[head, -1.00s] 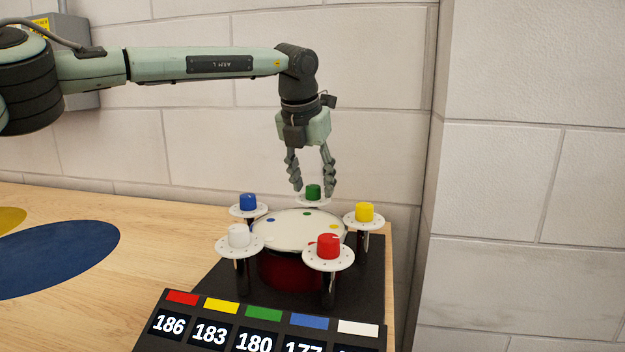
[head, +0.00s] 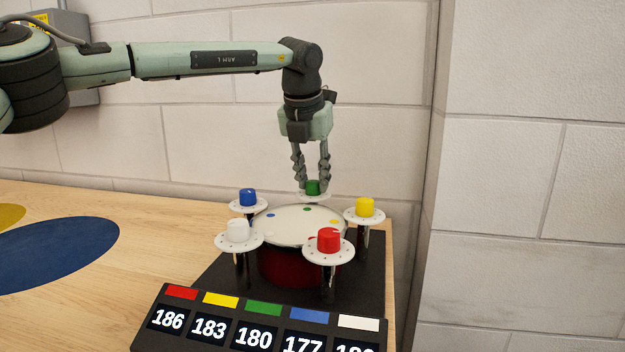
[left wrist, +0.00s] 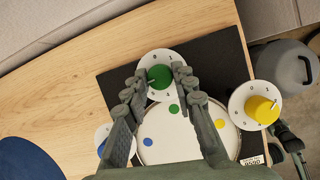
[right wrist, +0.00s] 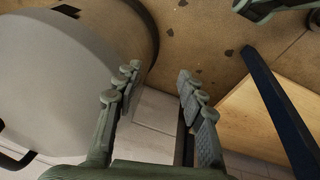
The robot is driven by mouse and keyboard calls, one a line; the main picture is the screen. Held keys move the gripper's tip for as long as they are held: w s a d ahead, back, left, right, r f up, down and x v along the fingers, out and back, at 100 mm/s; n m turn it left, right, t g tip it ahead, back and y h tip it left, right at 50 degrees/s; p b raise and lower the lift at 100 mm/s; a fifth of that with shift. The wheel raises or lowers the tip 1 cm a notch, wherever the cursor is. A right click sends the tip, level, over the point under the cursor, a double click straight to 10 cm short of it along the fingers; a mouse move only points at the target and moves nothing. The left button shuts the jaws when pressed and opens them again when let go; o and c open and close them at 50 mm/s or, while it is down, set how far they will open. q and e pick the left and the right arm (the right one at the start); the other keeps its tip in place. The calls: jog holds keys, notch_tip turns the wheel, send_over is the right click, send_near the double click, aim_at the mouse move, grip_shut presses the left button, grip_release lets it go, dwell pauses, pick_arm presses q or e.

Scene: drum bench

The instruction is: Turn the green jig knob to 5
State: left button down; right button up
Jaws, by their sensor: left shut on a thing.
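The green jig knob (head: 312,187) stands at the back of the drum on a round white dial. It also shows in the left wrist view (left wrist: 159,77), between the fingers, with digits around the dial's rim. My left gripper (head: 311,184) points down from above and is shut on the green knob. The knob's pointer reading is too small to tell. The drum (head: 290,226) has a white head with coloured dots. My right gripper (right wrist: 155,85) shows only in its own wrist view, with its fingers apart and nothing between them.
Around the drum stand a blue knob (head: 248,197), a yellow knob (head: 364,207), a red knob (head: 328,240) and a white knob (head: 238,231). A display panel (head: 262,322) in front reads 180 under green.

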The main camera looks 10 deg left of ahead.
pick_arm(q)
jog(key=n+b, duration=0.1)
jog(key=n, duration=0.1)
jog(key=n+y+b, duration=0.1)
jog(key=n+b, duration=0.1)
jog(key=shift+d+n+y, duration=0.15)
jog(key=shift+n+y, duration=0.15)
jog(key=shift+n, duration=0.4)
jog(key=shift+w+n+g+y, duration=0.1)
jog(key=shift+n+g+y, duration=0.25)
jog(key=shift+n, duration=0.25)
jog(key=shift+n+y, duration=0.25)
jog(key=shift+n, duration=0.35)
pick_arm(e)
notch_tip(320, 180, up, 8)
jog(key=shift+d+f+h, duration=0.15)
jog(key=shift+h, duration=0.15)
pick_arm(q)
jog(key=shift+r, duration=0.1)
jog(key=c, duration=1.2)
grip_release()
